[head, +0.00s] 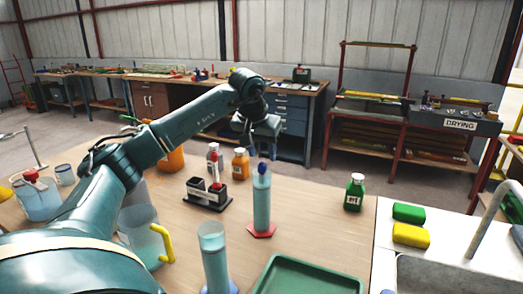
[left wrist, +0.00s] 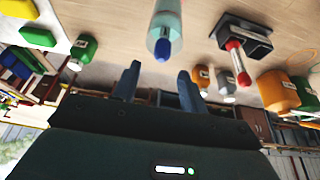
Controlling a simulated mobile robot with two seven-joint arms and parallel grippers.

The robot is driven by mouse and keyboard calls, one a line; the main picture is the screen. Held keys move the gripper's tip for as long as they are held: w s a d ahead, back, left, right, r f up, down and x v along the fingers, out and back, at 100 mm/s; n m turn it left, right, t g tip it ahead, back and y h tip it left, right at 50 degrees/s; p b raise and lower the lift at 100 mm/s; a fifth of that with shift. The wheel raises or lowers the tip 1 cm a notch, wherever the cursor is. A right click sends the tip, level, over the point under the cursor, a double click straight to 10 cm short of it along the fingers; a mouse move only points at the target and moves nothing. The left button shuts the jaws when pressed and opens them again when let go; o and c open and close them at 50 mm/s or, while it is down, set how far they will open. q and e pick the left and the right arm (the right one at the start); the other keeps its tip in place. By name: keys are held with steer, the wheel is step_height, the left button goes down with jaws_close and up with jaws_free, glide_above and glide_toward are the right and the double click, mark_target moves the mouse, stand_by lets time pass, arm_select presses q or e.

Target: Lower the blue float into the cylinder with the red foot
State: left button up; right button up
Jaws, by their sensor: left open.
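The clear cylinder (head: 262,208), filled with pale blue-green liquid, stands upright on its red foot (head: 261,231). The blue float (head: 262,168) is at its mouth, with its dark blue end showing at the rim. How far the float reaches down inside, I cannot tell. In the left wrist view the blue float (left wrist: 162,50) shows at the mouth of the cylinder (left wrist: 166,20), beyond the fingertips. My left gripper (head: 261,152) is just above the float, open and empty, its fingers (left wrist: 157,78) apart from it. My right gripper is not in view.
A second cylinder (head: 214,262) stands in front. A black rack (head: 208,199) with a red-topped piece is left of the red foot. A green tray (head: 305,281) lies at front right.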

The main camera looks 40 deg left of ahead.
arm_select(q)
steer(key=v, duration=1.3)
steer(key=shift+s+d, duration=0.1)
stand_by(1.4)
